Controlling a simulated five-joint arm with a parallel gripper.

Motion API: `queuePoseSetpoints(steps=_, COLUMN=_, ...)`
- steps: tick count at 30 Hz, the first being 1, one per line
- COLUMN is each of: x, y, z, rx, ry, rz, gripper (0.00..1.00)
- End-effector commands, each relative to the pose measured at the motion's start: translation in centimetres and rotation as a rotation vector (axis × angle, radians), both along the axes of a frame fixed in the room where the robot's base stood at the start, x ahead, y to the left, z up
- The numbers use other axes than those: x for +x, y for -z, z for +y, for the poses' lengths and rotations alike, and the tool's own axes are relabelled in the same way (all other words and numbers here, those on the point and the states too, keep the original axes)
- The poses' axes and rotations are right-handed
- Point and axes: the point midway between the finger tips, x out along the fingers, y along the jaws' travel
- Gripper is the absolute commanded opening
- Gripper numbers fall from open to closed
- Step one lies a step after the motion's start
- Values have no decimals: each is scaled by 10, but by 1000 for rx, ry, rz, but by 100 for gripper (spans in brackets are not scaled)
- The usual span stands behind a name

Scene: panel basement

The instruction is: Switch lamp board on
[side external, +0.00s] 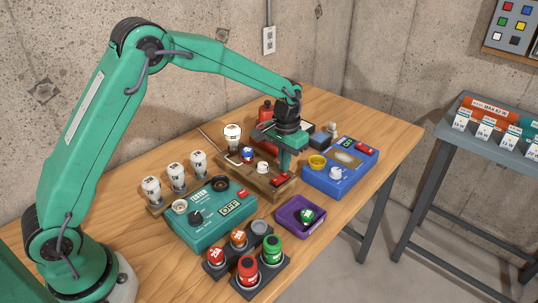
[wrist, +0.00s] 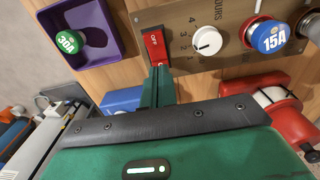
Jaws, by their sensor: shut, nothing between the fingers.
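The lamp board (side external: 246,180) is a brown wooden board on the table, with a white bulb (side external: 232,135) at its back left. It carries a blue-capped 15A fuse (wrist: 268,37), a white dial (wrist: 206,41) with numbers and a red rocker switch (wrist: 154,47). In the side view the switch (side external: 281,180) lies at the board's front right. My gripper (wrist: 158,72) is shut and empty, pointing down right beside the switch's edge. I cannot tell whether the fingertips touch it.
A purple tray (side external: 288,222) with a green 30A fuse (side external: 306,215) lies in front. A teal tester (side external: 202,236) reading OFF stands left, a blue box (side external: 335,184) right. A dark rack (side external: 262,285) holds red and green fuses.

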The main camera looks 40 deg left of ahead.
Motion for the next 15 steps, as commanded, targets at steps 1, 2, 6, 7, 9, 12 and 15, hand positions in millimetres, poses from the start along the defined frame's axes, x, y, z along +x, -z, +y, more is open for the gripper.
queuePoseSetpoints(steps=1, x=0, y=-4, z=0, rx=0, ry=0, rz=-1, gripper=0)
queuePoseSetpoints(steps=2, x=0, y=-5, z=0, rx=0, ry=0, rz=-1, gripper=0)
queuePoseSetpoints(steps=6, x=0, y=-13, z=0, rx=0, ry=0, rz=-2, gripper=0)
queuePoseSetpoints(steps=7, x=0, y=-15, z=0, rx=0, ry=0, rz=-1, gripper=0)
queuePoseSetpoints(steps=9, x=0, y=-19, z=0, rx=0, ry=0, rz=-1, gripper=0)
queuePoseSetpoints(steps=12, x=0, y=-24, z=0, rx=0, ry=0, rz=-1, gripper=0)
queuePoseSetpoints(steps=15, x=0, y=-30, z=0, rx=0, ry=0, rz=-1, gripper=0)
